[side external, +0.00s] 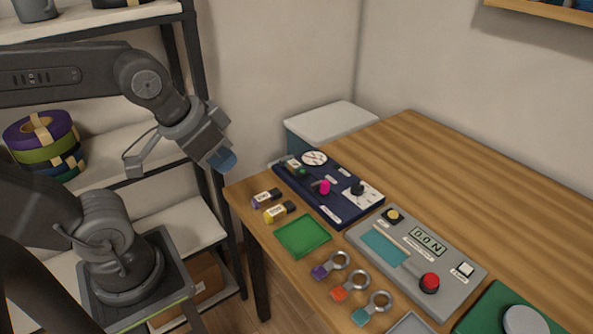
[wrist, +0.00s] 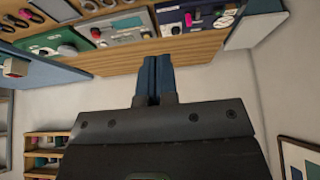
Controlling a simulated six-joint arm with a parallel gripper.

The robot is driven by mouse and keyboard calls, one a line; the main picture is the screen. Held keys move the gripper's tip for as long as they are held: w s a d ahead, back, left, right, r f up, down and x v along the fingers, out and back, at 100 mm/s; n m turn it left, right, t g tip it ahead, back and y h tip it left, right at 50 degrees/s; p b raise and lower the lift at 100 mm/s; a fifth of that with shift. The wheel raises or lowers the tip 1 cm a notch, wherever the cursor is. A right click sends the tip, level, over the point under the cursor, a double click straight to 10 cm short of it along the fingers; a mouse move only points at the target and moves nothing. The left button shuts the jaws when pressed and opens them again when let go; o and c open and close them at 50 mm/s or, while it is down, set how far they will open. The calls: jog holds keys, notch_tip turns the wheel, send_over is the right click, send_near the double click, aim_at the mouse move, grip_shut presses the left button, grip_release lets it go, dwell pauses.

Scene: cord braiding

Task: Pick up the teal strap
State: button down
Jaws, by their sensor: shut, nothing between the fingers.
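The teal strap (side external: 361,316) lies on the wooden table near its front edge, attached to a grey metal ring. It is the nearest of three ringed straps in a row, with an orange strap (side external: 340,293) and a purple strap (side external: 321,271) beyond it. My gripper (side external: 224,161) is raised beyond the table's left end, well away from the strap. Its blue fingers are together and empty in the wrist view (wrist: 154,78). The ringed straps are too small in the wrist view for me to single out the teal one.
A green square (side external: 303,236) and two small labelled items, one yellow (side external: 280,212), lie left of the straps. A navy panel (side external: 325,187) and a grey panel (side external: 415,262) with a red button stand behind. The right rear tabletop is clear. Shelves stand at left.

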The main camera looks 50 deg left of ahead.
jog(key=c, duration=1.8)
grip_release()
jog(key=o, duration=1.1)
